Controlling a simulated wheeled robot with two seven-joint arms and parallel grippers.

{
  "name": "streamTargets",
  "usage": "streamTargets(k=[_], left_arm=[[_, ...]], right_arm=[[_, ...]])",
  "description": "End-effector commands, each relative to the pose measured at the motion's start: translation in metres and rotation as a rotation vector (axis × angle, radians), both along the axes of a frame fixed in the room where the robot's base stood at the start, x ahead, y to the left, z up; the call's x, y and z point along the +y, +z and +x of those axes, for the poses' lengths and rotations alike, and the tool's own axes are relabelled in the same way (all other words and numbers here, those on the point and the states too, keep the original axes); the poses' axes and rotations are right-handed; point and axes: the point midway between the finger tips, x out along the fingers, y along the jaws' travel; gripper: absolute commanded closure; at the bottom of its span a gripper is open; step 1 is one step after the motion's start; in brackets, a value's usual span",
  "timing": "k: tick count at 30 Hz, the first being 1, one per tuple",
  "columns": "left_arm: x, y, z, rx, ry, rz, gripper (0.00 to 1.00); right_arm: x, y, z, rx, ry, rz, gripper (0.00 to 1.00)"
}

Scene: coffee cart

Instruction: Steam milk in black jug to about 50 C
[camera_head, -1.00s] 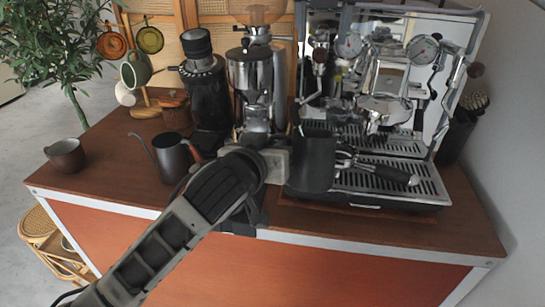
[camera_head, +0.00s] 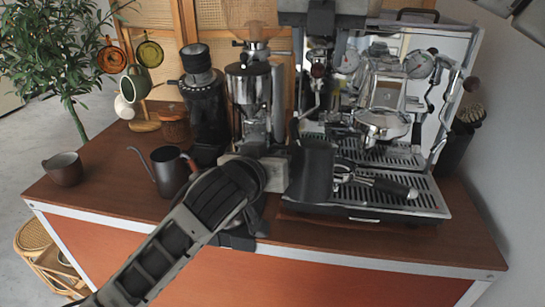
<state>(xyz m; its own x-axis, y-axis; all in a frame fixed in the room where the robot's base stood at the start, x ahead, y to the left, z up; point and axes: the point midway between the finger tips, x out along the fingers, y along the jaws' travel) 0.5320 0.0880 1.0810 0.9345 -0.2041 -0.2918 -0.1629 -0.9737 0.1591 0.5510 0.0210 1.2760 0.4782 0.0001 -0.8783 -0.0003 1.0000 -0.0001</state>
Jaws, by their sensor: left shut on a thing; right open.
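The black jug (camera_head: 312,174) is upright in front of the espresso machine (camera_head: 425,65), over the left end of its drip tray. My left gripper (camera_head: 282,168) is shut on it from the left. The milk inside is hidden. The steam wand (camera_head: 312,112) comes down from below a dark knob (camera_head: 318,71) at the machine's left. Whether its tip is inside the jug I cannot tell. My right gripper (camera_head: 321,40) is open and points down from the top edge, just above this knob. Its fingertips are hard to make out.
A portafilter (camera_head: 375,185) lies on the drip tray (camera_head: 422,192), right of the jug. A grinder (camera_head: 250,95) and a black canister (camera_head: 204,105) stand behind my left arm. A gooseneck kettle (camera_head: 170,170) and a dark cup (camera_head: 64,170) are at the left.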

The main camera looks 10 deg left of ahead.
Motion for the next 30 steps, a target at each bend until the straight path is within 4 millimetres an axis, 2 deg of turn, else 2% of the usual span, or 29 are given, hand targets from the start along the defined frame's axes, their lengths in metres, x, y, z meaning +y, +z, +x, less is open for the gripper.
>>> streamTargets(k=[1, 30], left_arm=[[-0.001, 0.009, 0.001, -0.021, -0.002, -0.012, 1.00], [-0.001, 0.011, 0.000, -0.024, -0.003, -0.014, 1.00]], right_arm=[[0.000, -0.002, 0.001, 0.001, -0.001, 0.000, 0.56], [-0.001, -0.040, 0.022, -0.001, 0.000, -0.001, 0.56]])
